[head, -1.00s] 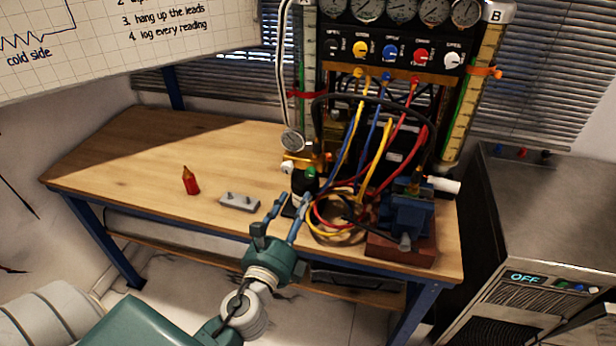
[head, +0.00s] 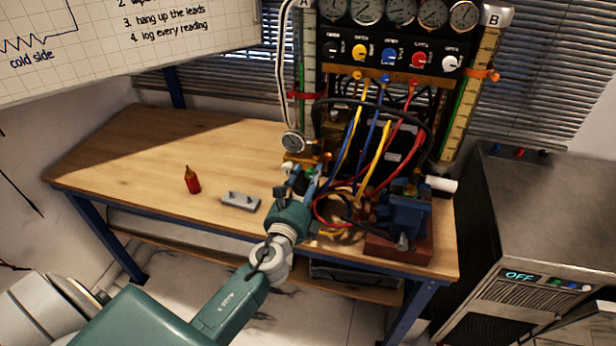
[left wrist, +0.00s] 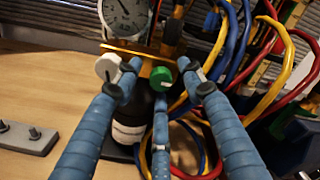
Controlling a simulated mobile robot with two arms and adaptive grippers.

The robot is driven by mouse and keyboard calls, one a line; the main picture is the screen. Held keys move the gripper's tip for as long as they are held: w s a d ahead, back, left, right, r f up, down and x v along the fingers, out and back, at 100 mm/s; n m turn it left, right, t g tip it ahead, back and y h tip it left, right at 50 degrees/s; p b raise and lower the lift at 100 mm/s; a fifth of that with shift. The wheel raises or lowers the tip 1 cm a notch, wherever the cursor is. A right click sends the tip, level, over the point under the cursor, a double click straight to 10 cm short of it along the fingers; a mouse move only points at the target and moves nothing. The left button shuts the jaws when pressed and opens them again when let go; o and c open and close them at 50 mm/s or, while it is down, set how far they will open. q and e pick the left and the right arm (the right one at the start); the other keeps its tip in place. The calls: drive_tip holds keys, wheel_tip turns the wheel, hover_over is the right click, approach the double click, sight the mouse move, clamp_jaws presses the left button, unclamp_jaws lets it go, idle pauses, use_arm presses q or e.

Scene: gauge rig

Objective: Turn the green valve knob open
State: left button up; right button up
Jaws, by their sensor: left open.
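The green valve knob (left wrist: 161,77) shows in the left wrist view on a brass fitting above a dark bottle (left wrist: 130,125). In the head view a bit of the knob shows behind my fingers. My left gripper (head: 301,178) is open at the rig. In the left wrist view its blue fingers (left wrist: 158,90) reach toward the knob, with one finger left of it, one right, and one below it. The knob lies between the outer fingertips, and nothing is gripped. I cannot tell whether any finger touches it. My right gripper is not in view.
A white knob (left wrist: 107,67) sits by the left fingertip, and a gauge (left wrist: 124,16) is above. Yellow (head: 375,160), blue and red hoses crowd the right side. The bench's left is clear.

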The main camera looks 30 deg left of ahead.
use_arm(q)
drive_tip(key=shift+c, duration=0.5)
clamp_jaws()
drive_tip(key=n+b, duration=0.1)
drive_tip(key=n, duration=0.2)
drive_tip(key=shift+n+b, duration=0.3)
drive_tip(key=n, duration=0.3)
drive_tip(key=shift+n+b, duration=0.3)
drive_tip(key=shift+b, duration=0.1)
drive_tip(key=n, duration=1)
drive_tip(key=shift+f+n, duration=0.1)
drive_tip(key=shift+n, duration=0.2)
